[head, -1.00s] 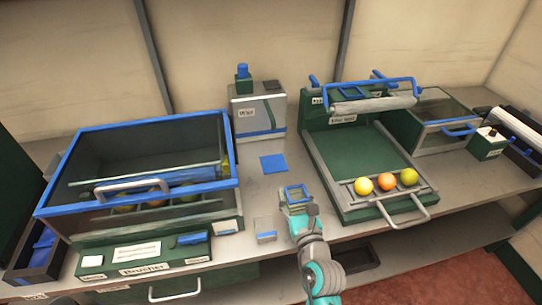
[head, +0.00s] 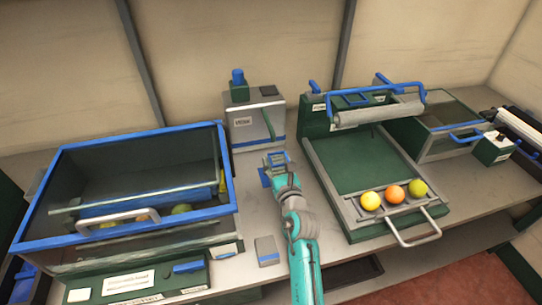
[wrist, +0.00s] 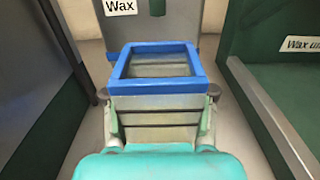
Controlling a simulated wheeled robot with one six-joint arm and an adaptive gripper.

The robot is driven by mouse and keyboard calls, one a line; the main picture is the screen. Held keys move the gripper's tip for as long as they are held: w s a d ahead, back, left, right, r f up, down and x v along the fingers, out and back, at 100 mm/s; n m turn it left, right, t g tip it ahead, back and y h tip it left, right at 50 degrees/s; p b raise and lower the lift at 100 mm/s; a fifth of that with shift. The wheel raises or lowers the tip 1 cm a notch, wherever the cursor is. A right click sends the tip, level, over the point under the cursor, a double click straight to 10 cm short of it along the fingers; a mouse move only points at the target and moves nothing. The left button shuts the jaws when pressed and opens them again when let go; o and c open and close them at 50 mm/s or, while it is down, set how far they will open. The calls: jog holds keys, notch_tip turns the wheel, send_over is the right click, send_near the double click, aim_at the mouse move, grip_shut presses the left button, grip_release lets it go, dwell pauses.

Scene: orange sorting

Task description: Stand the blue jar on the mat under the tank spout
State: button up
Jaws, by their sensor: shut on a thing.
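My gripper (head: 280,174) is shut on the blue jar (head: 274,157), a squarish pale container with a thick blue rim. In the wrist view the jar (wrist: 157,59) looks upright and open at the top, with a finger at each side. The grey tank (head: 256,118), labelled Wax, stands just behind it at the back wall. Its green spout (wrist: 157,6) shows at the top of the wrist view, beyond the jar. A bit of the blue mat (head: 265,178) shows left of my gripper; jar and gripper hide the rest. I cannot tell whether the jar touches it.
The blue-framed brusher (head: 130,195) stands close on the left. The green wax unit (head: 365,170) stands on the right, with several fruits at its front. A small grey block with a blue edge (head: 266,247) lies on the counter in front. The lane to the tank is narrow.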

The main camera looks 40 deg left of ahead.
jog(key=shift+w+a+f, duration=0.6)
jog(key=shift+w+a, duration=0.15)
jog(key=shift+a, duration=0.1)
jog(key=shift+w+a+f, duration=0.55)
jog(key=shift+w+a, duration=0.2)
jog(key=shift+a, duration=0.15)
jog(key=shift+w+a+f, duration=0.6)
jog(key=shift+w+a, duration=0.15)
jog(key=shift+a, duration=0.1)
jog(key=shift+f, duration=0.1)
jog(key=o, duration=1.6)
jog(key=v, duration=1.2)
jog(key=shift+d, duration=0.1)
